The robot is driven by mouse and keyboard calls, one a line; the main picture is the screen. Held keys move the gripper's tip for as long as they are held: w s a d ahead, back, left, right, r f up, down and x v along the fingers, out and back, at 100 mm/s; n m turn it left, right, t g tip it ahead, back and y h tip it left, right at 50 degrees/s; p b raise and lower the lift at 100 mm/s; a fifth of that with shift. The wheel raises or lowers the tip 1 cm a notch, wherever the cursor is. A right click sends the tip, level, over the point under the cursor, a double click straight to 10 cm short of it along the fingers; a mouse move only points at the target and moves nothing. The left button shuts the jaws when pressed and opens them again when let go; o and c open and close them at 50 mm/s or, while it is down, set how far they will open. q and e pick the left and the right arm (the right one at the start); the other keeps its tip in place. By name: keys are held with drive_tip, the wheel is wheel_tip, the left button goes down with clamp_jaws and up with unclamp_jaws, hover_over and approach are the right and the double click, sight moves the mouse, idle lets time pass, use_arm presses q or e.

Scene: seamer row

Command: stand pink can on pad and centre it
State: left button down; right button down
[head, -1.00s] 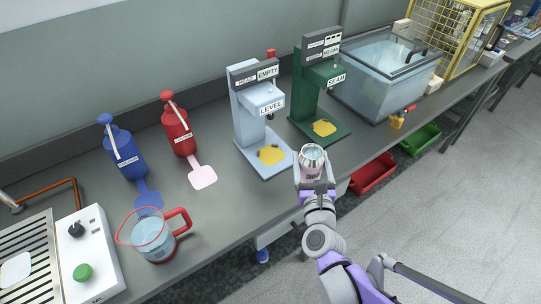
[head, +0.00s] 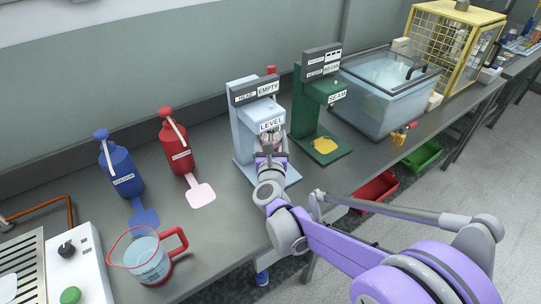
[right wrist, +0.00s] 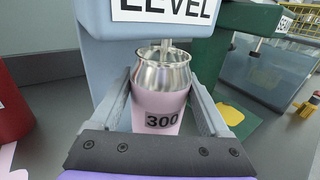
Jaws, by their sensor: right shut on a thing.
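The pink can (right wrist: 158,108), silver at its open top and labelled 300, is upright between the fingers of my right gripper (right wrist: 160,112). In the head view my right gripper (head: 271,158) is at the front of the light blue LEVEL machine (head: 245,130), below its head, and mostly covers the can. In the right wrist view a thin nozzle under the LEVEL head (right wrist: 165,45) shows at the can's mouth. The machine's pad is hidden behind my gripper, so I cannot tell whether the can touches it. My left gripper is not in view.
The green SEAM machine (head: 312,90) with a yellow pad (head: 325,145) stands close on the right. Red (head: 176,145) and blue (head: 120,168) bottles and a measuring jug (head: 147,258) stand to the left. A clear tank (head: 385,95) is farther right.

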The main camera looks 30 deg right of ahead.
drive_tip(key=f+b, duration=0.1)
drive_tip(key=f, duration=0.5)
drive_tip(key=shift+s+f, duration=0.1)
drive_tip(key=shift+s, duration=0.1)
drive_tip(key=shift+w+f+b, duration=0.2)
drive_tip(key=shift+f+b, duration=0.1)
drive_tip(key=shift+b, duration=0.05)
drive_tip(key=shift+f, duration=0.1)
unclamp_jaws()
drive_tip(key=shift+r, duration=0.25)
drive_tip(key=v, duration=1.2)
